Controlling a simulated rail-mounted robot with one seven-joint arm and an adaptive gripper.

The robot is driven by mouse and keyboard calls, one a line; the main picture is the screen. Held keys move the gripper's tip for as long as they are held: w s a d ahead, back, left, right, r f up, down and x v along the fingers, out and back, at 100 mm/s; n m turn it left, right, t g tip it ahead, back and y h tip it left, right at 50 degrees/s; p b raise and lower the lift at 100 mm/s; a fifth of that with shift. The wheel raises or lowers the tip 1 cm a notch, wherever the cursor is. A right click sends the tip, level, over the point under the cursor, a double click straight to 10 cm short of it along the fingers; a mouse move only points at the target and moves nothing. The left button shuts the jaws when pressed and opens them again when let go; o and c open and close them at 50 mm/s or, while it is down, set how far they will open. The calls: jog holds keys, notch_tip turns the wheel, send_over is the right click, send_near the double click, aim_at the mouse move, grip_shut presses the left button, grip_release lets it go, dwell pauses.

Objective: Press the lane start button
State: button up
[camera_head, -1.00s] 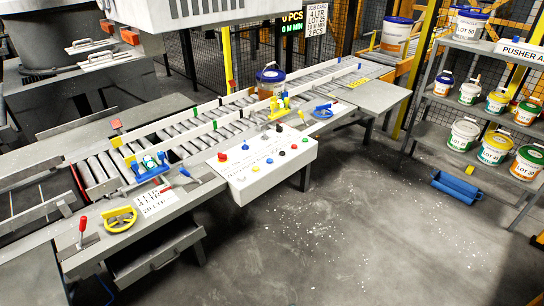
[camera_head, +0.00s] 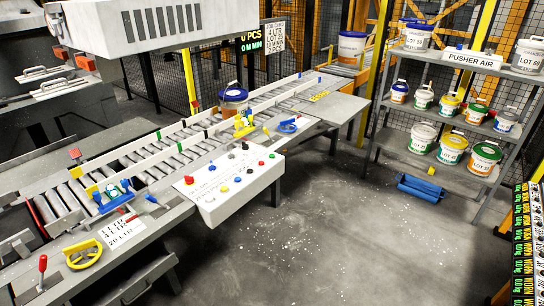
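A white control box (camera_head: 240,205) stands at the front side of the roller lane, with a sloped top carrying several coloured buttons. A red button (camera_head: 189,180) is at its left end. A red button (camera_head: 262,163) and a green button (camera_head: 271,156) are at the right end. Blue and black controls lie between. The printed labels are too small to read, so I cannot tell which one is lane start. My gripper is not in view.
The roller lane (camera_head: 175,150) carries a blue-lidded pail (camera_head: 233,97). Yellow (camera_head: 243,123) and blue (camera_head: 110,196) clamp devices, a yellow handwheel (camera_head: 82,255) and a red lever (camera_head: 42,266) line its front. A pail shelf (camera_head: 405,160) stands right. Floor (camera_head: 330,230) before the box is clear.

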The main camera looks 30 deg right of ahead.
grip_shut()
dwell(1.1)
